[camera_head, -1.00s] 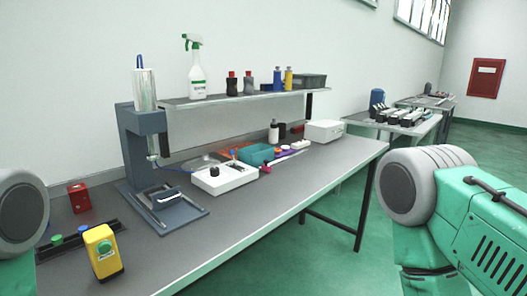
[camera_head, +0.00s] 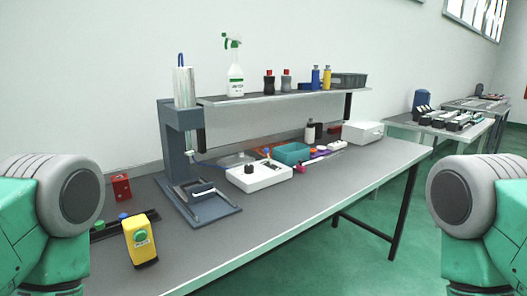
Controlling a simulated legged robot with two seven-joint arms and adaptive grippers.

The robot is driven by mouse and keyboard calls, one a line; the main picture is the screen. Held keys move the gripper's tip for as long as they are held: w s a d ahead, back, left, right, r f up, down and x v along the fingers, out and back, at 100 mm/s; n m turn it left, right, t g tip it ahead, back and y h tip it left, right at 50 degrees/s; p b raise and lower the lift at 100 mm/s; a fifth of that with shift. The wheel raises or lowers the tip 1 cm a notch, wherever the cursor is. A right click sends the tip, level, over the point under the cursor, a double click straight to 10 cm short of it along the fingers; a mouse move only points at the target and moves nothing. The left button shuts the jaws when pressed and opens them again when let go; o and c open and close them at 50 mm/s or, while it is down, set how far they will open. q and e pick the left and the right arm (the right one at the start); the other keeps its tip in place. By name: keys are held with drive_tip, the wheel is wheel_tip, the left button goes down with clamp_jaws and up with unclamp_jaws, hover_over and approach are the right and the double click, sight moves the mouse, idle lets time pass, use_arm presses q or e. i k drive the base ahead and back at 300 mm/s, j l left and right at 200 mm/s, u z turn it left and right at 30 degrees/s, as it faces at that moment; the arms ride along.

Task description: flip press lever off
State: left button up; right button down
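A grey-blue press (camera_head: 181,150) stands upright at the left part of the workbench, with a clear cylinder (camera_head: 184,87) on top and a flat base plate (camera_head: 207,206). A yellow box with a green button (camera_head: 141,241) stands near the front left of the bench. A white control box with a black knob (camera_head: 258,176) lies right of the press. I cannot tell which part is the press lever. Neither gripper shows; only my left arm at the left edge and my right arm at the right edge are visible.
A small red box (camera_head: 121,187) and a black rail with coloured buttons (camera_head: 112,226) are left of the press. A shelf (camera_head: 284,97) carries a spray bottle and several small bottles. A teal bin (camera_head: 292,152) stands behind the control box. The bench front (camera_head: 300,204) is clear.

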sight(266, 150)
drive_tip(key=i+l+z, duration=0.1)
drive_tip(key=l, duration=0.3)
drive_tip(key=i+l, duration=0.25)
drive_tip(key=l, duration=0.15)
drive_tip(key=i+l+z, duration=0.15)
drive_tip(key=l, duration=0.2)
drive_tip(key=i+l, duration=0.2)
drive_tip(key=l, duration=0.2)
drive_tip(key=z, duration=0.05)
